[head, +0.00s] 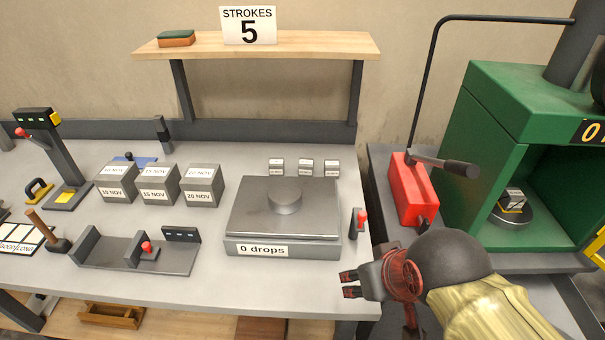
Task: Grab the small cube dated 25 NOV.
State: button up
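Three small grey cubes stand in a row behind the flow table: a left one (276,167), a middle one (305,168) and a right one (332,168). Their labels are too small to read, so I cannot tell which is dated 25 NOV. Another small labelled cube (511,201) sits on a round plate inside the green machine; its date is also unreadable. My gripper (350,284) is in front of the bench's right end, right of and nearer than the small cubes. Its two fingers are apart, with nothing between them.
Larger cubes labelled 10 NOV (117,184), 15 NOV (157,184) and 20 NOV (202,186) stand left of the flow table (283,223), marked 0 drops. A red-knobbed lever (358,222) stands right of it. The green machine (500,130) and red box (410,192) flank the right.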

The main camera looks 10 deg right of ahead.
aim_at(512, 199)
jog(key=z, duration=1.65)
jog(key=i+l, duration=0.1)
jog(key=l, duration=0.9)
jog(key=i, duration=0.05)
